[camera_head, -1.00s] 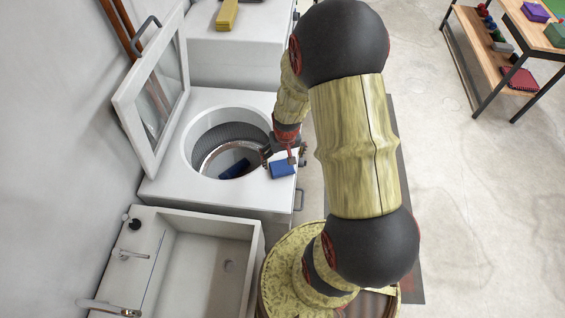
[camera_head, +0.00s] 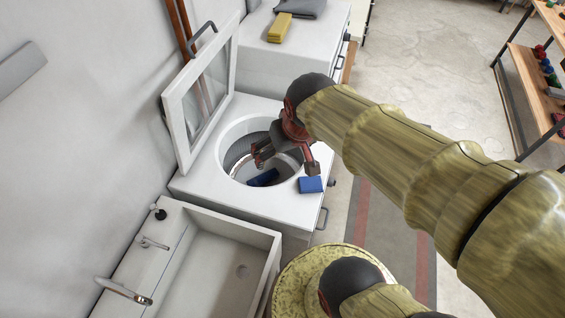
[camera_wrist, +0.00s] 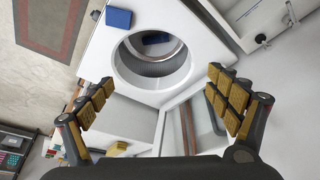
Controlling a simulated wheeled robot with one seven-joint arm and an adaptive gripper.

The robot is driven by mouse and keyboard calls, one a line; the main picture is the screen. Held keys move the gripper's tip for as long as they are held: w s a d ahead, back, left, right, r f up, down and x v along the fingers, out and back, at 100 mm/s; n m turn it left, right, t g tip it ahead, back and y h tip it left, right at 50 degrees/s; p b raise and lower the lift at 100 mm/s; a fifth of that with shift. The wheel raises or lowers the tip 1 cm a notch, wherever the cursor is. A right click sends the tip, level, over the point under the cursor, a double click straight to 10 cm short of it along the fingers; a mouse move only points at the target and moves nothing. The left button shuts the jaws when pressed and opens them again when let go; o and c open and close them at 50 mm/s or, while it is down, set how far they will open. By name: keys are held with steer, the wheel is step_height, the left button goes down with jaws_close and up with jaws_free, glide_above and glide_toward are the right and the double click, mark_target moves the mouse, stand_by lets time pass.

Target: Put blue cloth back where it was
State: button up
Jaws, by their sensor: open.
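A bright blue folded cloth (camera_head: 311,185) lies on the front right corner of the white top-loading washer (camera_head: 285,212). A darker blue piece (camera_head: 264,177) lies inside the washer's round drum. In the wrist view the bright blue cloth (camera_wrist: 118,18) is at the top left, and the dark blue piece (camera_wrist: 157,38) shows inside the drum opening. My gripper (camera_head: 286,161) is over the drum opening, with its fingers spread wide and nothing between them. In the wrist view my gripper (camera_wrist: 161,96) has one finger on each side, apart from both blue things.
The washer's glass lid (camera_head: 205,95) stands raised at the left. A white sink (camera_head: 222,262) is in front. Behind, another white appliance holds a yellow folded cloth (camera_head: 281,27) and a grey cloth (camera_head: 302,8). A shelf (camera_head: 525,90) stands far right.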

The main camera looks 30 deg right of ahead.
steer(key=s+a+r+n+t, duration=0.1)
steer(key=s+a+r, duration=0.3)
steer(key=s+r, duration=0.1)
steer(key=shift+s+a+r+y, duration=0.3)
steer(key=shift+s, duration=0.45)
steer(key=shift+f, duration=0.15)
step_height(320, 180, down, 12)
steer(key=b, duration=1.2)
steer(key=shift+f, duration=0.1)
